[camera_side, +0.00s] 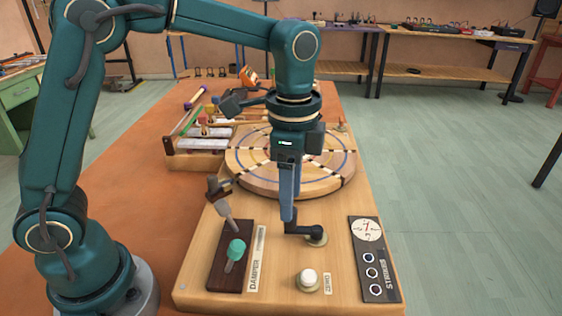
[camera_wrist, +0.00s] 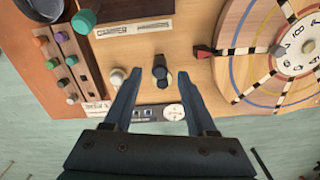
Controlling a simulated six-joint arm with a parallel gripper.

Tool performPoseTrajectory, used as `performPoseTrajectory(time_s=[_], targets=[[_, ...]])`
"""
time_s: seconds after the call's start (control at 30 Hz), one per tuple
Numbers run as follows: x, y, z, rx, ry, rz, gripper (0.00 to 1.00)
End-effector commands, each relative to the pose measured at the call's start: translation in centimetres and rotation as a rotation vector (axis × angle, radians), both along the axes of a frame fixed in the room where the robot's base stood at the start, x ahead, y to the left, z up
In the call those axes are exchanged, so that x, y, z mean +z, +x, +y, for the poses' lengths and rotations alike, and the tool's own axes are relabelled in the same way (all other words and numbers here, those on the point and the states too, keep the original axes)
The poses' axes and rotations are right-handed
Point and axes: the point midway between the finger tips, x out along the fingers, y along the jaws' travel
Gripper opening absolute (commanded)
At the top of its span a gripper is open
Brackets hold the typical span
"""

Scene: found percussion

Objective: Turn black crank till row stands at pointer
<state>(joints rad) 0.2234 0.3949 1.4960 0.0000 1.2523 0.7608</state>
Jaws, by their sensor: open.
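The black crank (camera_side: 305,230) lies on the wooden base in front of the round wooden disc (camera_side: 240,180). In the wrist view the crank (camera_wrist: 160,74) lies between my gripper's spread fingertips (camera_wrist: 159,76), with a gap on each side. In the side view my gripper (camera_side: 288,218) points straight down at the crank's left end; how far it is above is hard to tell. The disc (camera_wrist: 222,20) carries rows of black and white marks. A red and black pointer (camera_wrist: 204,51) is at its rim, with one row roughly in line with it. The side view hides the pointer.
A green-knobbed damper lever (camera_side: 236,250) stands left of the crank, a white button (camera_side: 308,279) in front, and a dark panel with sockets (camera_side: 374,270) at right. A tray of percussion pieces (camera_side: 195,162) is behind left. Open floor lies right of the table.

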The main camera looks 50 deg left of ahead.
Motion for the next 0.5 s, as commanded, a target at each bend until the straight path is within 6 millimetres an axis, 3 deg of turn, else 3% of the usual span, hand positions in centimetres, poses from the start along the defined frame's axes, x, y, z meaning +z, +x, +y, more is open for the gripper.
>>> performPoseTrajectory(time_s=[0.3,0.5], targets=[[-3.8,-0.1,0.0,0.001,0.001,0.003,0.57],[-4.5,-0.1,0.0,0.002,0.000,-0.001,0.57]])
